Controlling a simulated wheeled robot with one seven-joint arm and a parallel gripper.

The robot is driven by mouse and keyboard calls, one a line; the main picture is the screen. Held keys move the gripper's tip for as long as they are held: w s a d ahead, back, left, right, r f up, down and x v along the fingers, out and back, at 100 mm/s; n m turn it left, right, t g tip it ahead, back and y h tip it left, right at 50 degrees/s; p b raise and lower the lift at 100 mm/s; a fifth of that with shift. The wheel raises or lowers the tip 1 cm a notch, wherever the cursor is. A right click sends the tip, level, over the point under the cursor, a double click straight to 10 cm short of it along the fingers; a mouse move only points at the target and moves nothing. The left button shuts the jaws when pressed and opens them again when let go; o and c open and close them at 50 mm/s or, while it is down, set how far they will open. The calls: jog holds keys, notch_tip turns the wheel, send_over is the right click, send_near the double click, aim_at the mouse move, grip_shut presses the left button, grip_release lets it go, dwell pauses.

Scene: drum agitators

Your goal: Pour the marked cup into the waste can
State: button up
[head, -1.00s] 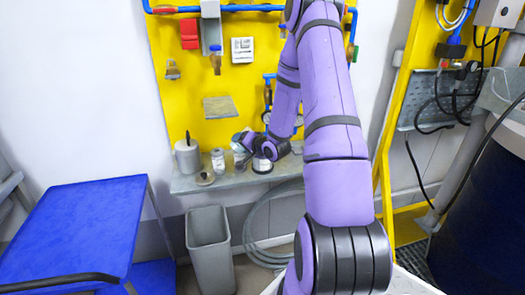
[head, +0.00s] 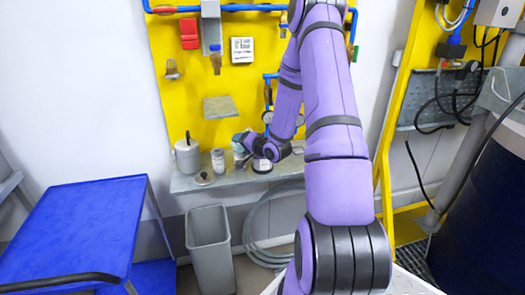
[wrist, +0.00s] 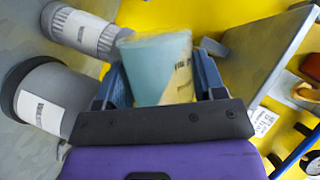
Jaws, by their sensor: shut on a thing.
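My gripper (wrist: 162,82) is shut on the marked cup (wrist: 158,52), a pale blue-green cup with a cream label, which sits between the two blue fingers in the wrist view. In the head view my gripper (head: 240,140) is small, at the shelf's middle, and mostly hidden by my wrist; the cup is hard to make out there. Whether the cup is clear of the shelf cannot be told. The grey waste can (head: 208,212) stands open on the floor below the shelf, to the lower left of my gripper.
The grey shelf (head: 205,185) holds a white canister (head: 187,156), a labelled jar (head: 218,161), a small round item (head: 204,178) and a dark-lidded jar (head: 262,165) close to my gripper. A blue table (head: 75,230) is left of the can. A coiled hose (head: 255,240) lies right of it.

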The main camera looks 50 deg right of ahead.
jog(key=shift+f+m+y, duration=0.1)
jog(key=shift+m+y, duration=0.2)
dwell(0.6)
jog(key=shift+r+m+t, duration=0.4)
jog(key=shift+r+m, duration=0.1)
jog(key=shift+m, duration=0.1)
dwell(1.2)
jog(key=shift+s+d+f+m+t+y+p, duration=0.15)
jog(key=shift+d+m+y, duration=0.05)
jog(key=shift+d+m, duration=0.15)
jog(key=shift+s+d+f+m+t+y+p, duration=0.1)
jog(key=shift+d+m+t+y+p, duration=0.1)
jog(key=shift+d+m, duration=0.15)
dwell(1.2)
jog(key=shift+d+r+m+t, duration=0.25)
jog(key=shift+r+m, duration=0.2)
jog(key=shift+m, duration=0.25)
dwell(0.8)
dwell(0.4)
